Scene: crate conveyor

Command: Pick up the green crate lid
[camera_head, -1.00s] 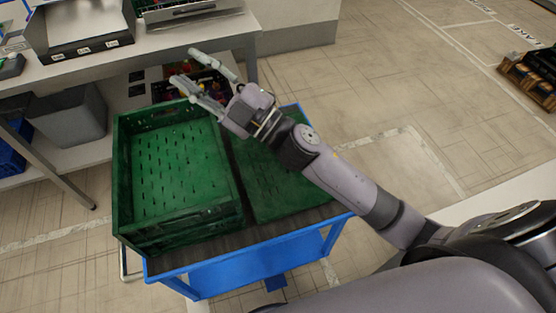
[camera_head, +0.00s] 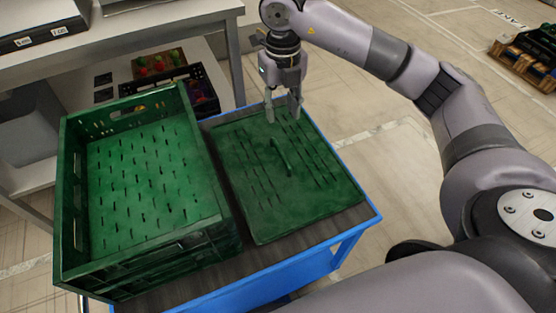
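The green crate lid (camera_head: 315,190) lies flat on the blue cart, right of the crate. It is a slotted panel with a raised handle (camera_head: 281,156) near its middle. My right gripper (camera_head: 282,120) points down over the far part of the lid, beyond the handle. Its fingers are apart with nothing between them. I cannot tell whether the fingertips touch the lid. My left gripper is not in view.
A green crate (camera_head: 235,238) stands on the cart (camera_head: 318,268) left of the lid. A grey table (camera_head: 190,22) stands behind, with a dark crate of colourful items (camera_head: 203,92) below it.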

